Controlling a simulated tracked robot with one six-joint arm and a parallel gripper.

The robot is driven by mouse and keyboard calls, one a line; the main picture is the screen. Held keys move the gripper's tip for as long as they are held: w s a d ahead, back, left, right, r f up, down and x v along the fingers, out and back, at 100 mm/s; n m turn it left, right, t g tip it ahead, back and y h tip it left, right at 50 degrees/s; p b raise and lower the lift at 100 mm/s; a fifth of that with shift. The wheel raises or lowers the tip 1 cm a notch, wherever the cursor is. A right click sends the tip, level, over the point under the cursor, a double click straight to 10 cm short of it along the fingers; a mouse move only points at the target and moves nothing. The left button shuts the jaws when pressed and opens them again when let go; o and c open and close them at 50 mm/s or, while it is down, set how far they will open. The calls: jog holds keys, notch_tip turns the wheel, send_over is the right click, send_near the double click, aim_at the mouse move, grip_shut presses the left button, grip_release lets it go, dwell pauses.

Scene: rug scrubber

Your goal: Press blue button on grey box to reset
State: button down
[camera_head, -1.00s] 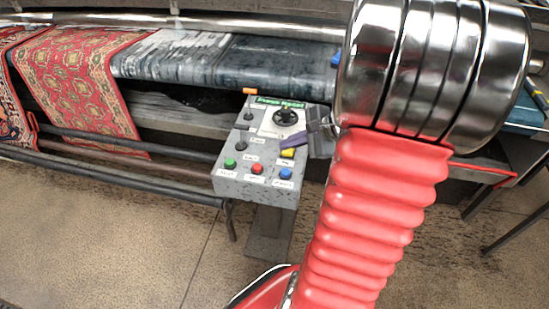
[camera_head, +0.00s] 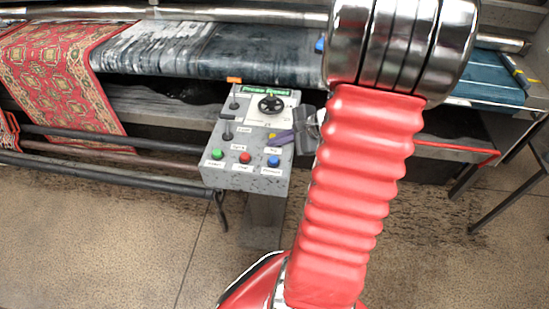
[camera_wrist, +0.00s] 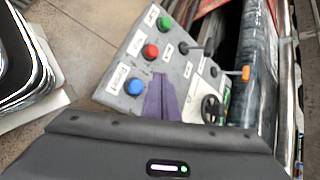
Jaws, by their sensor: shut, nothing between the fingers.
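The grey box (camera_head: 245,182) stands on a post in the head view, its sloped top carrying buttons, levers and a dial. The blue button (camera_head: 273,160) is at its lower right corner; in the wrist view the blue button (camera_wrist: 135,87) is left of my fingertips. My gripper (camera_head: 271,145) has purple fingers, shut and empty, just above the blue button in the head picture. In the wrist view the shut fingers (camera_wrist: 162,78) appear over the panel beside the blue button. I cannot tell whether they touch the panel; they look apart from the blue button.
A red button (camera_head: 245,157) and a green button (camera_head: 217,153) sit left of the blue one. A black dial (camera_head: 271,104) is farther up. Rollers with a patterned rug (camera_head: 75,75) stand behind; dark bars (camera_head: 120,173) run left.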

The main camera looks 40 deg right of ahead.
aim_at(277, 160)
jog(key=shift+f, duration=2.25)
jog(key=shift+f, duration=0.9)
dwell(1.3)
jog(key=shift+r, duration=0.95)
jog(key=shift+r, duration=0.1)
jog(key=shift+r, duration=2.4)
jog(key=shift+s, duration=0.1)
